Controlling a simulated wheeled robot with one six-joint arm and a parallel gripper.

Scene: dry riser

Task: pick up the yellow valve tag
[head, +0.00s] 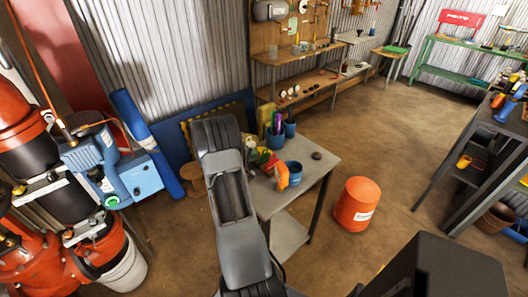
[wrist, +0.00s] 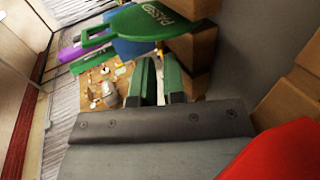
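I cannot make out the yellow valve tag for certain in either view. The fingers are just below the green tag. In the head view my arm hides the gripper, above the small grey table (head: 318,170), beside small green, yellow and red items (head: 263,157).
The table also bears a blue cup (head: 293,172), an orange item (head: 281,177) and a small dark round item (head: 316,155). An orange bucket (head: 356,204) stands on the floor to the right. A blue pump (head: 95,165) is at left.

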